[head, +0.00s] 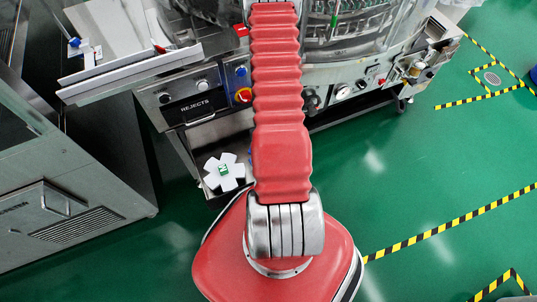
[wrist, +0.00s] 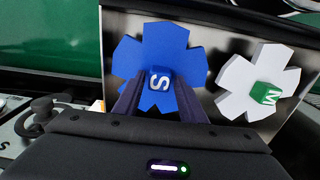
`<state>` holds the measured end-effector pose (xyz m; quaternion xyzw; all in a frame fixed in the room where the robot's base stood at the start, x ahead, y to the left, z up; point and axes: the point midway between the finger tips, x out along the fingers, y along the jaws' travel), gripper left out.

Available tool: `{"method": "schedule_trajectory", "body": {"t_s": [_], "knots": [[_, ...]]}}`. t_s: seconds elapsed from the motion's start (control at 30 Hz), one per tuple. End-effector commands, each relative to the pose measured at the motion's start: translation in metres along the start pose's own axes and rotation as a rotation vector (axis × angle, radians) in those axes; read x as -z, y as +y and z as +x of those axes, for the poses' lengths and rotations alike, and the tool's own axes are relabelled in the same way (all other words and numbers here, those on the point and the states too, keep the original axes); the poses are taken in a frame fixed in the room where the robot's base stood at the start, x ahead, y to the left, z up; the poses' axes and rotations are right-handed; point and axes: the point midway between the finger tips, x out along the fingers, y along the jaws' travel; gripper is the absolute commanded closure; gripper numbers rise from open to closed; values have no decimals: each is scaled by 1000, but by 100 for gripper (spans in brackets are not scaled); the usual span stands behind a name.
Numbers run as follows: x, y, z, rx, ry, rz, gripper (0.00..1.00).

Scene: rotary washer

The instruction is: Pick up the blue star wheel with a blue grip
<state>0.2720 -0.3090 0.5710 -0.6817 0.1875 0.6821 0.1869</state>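The blue star wheel (wrist: 190,65) lies under my gripper in the wrist view. Its blue grip (wrist: 160,82), marked with a white S, stands at its middle. My gripper (wrist: 161,76) has its two dark fingers on either side of this grip, with the tips close to its sides. I cannot tell whether they press on it. The fingers cover the lower part of the wheel. In the head view I cannot make out the blue wheel or my gripper.
A white star wheel (wrist: 238,85) with a green grip marked M lies just right of the blue one; the head view also shows it (head: 214,181), below the REJECTS panel (head: 195,105). The washer (head: 350,50) stands behind. Green floor (head: 430,180) is open at right.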

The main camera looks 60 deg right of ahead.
Motion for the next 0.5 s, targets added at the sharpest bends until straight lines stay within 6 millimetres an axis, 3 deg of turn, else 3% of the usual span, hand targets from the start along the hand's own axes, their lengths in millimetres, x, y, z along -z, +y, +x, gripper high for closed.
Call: {"method": "schedule_trajectory", "body": {"t_s": [0.5], "knots": [[0,0,0,0,0,0,99]]}}
